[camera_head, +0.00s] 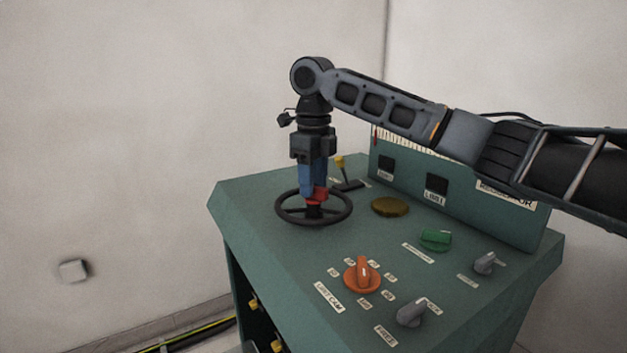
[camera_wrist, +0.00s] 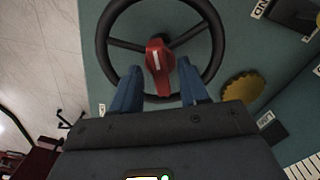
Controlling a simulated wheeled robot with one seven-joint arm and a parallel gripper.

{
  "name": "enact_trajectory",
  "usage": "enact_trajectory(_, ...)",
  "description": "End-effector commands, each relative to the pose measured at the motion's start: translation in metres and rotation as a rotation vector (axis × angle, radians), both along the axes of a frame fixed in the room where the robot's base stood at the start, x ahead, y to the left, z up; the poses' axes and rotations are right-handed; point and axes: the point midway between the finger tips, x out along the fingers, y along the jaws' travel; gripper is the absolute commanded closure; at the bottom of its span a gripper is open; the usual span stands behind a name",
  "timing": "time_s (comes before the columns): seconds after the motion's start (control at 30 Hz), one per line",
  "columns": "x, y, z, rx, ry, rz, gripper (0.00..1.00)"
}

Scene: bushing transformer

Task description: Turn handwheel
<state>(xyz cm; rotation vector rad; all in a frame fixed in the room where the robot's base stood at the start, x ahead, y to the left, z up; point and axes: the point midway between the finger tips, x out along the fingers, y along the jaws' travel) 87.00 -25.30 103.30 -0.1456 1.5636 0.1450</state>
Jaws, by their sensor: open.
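The black handwheel (camera_head: 284,217) lies flat on the green console's top, near its left corner. In the wrist view the handwheel (camera_wrist: 104,39) shows its round rim and spokes, with a red piece (camera_wrist: 158,62) over its hub. My gripper (camera_head: 316,190) points straight down over the wheel's middle. In the wrist view my gripper (camera_wrist: 158,78) has its two blue fingers apart, one on each side of the red piece. The fingertips overlap the wheel's near side there. I cannot tell whether they touch it.
The green console (camera_head: 300,260) carries an orange knob (camera_head: 362,275), a green knob (camera_head: 436,239), grey knobs (camera_head: 411,312), a brass disc (camera_head: 390,206) and a yellow-tipped lever (camera_head: 340,164) behind the wheel. A raised panel (camera_head: 460,200) stands at its back. White walls are close behind.

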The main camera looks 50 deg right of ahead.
Motion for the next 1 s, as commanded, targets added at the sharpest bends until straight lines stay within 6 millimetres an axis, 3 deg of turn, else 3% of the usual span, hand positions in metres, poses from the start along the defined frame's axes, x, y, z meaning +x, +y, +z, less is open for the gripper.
enact_trajectory(0.27,0.000,0.000,0.002,0.000,0.001,0.000,0.55)
enact_trajectory(0.7,0.000,0.000,0.064,-0.001,0.001,0.000,0.55)
enact_trajectory(1.0,0.000,0.000,0.078,0.001,0.002,0.000,0.55)
